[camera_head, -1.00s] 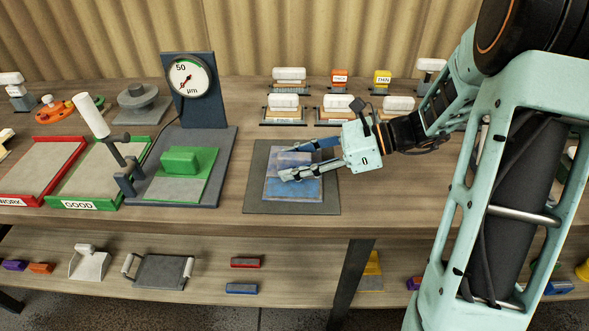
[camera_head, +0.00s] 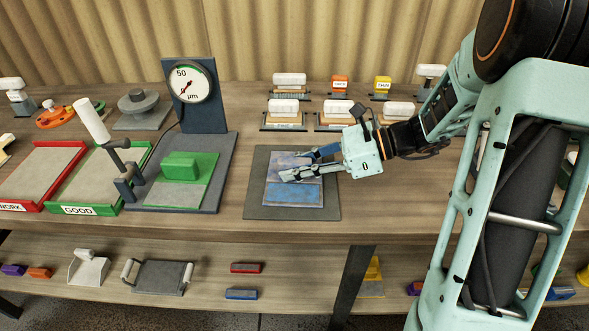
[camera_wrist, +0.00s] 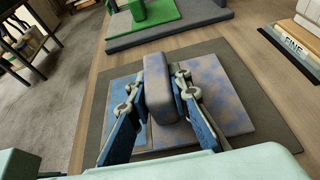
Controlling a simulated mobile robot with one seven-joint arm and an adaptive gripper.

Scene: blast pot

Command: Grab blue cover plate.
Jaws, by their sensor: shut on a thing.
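The blue cover plate (camera_head: 294,196) lies flat on a dark grey mat (camera_head: 254,190) on the bench. Its surface is mottled blue and purple-grey, with a raised purple-grey block handle, seen best in the wrist view (camera_wrist: 158,88). My gripper (camera_head: 294,167) reaches in from the right. In the wrist view its fingers (camera_wrist: 158,84) stand on both sides of the handle and are shut on it. In the head view the fingers partly hide the handle. The plate appears to rest on the mat.
Left of the mat stands a gauge stand (camera_head: 191,81) with a green-handled plate (camera_head: 177,190) on its base. A green tray marked GOOD (camera_head: 80,211) and a red tray (camera_head: 20,207) are further left. Several white-handled blocks (camera_head: 284,108) stand behind the mat.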

